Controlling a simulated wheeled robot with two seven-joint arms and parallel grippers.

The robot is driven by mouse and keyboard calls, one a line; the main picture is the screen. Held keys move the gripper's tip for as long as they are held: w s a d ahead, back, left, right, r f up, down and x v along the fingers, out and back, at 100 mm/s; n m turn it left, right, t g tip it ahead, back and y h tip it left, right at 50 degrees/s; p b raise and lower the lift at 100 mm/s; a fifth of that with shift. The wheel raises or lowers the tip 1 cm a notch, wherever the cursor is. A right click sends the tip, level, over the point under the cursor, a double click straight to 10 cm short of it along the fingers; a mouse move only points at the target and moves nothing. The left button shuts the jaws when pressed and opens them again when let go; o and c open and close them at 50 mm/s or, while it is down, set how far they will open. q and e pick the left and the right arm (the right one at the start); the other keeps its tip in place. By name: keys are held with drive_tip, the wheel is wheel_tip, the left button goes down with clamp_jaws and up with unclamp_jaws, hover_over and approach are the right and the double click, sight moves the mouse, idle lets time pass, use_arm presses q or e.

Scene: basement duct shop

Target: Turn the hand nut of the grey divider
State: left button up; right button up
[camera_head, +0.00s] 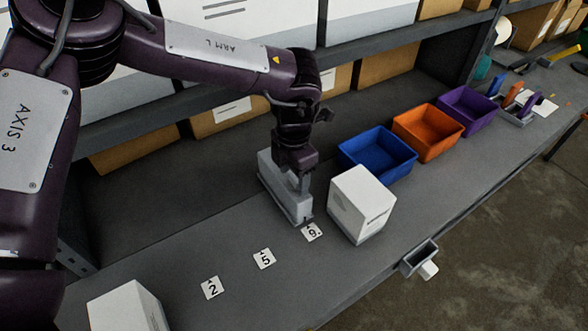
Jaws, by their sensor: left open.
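The grey divider (270,182) is a light grey block standing on the bench near the middle of the view. My left gripper (304,188) reaches down over its right end, pointing downward. Its jaws are open at the divider's top. The hand nut cannot be made out; the gripper may cover it. I cannot tell whether the fingers touch the divider. My right gripper is not in view.
A white box (360,204) stands close to the right of the divider, another (128,308) at the lower left. Number cards 2 (212,288), 5 (264,259) and 9 (312,232) lie in front. Blue (377,166), orange (428,144) and purple (466,121) bins line the right.

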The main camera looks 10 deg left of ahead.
use_arm(q)
drive_tip(key=shift+s, duration=0.1)
drive_tip(key=c, duration=1)
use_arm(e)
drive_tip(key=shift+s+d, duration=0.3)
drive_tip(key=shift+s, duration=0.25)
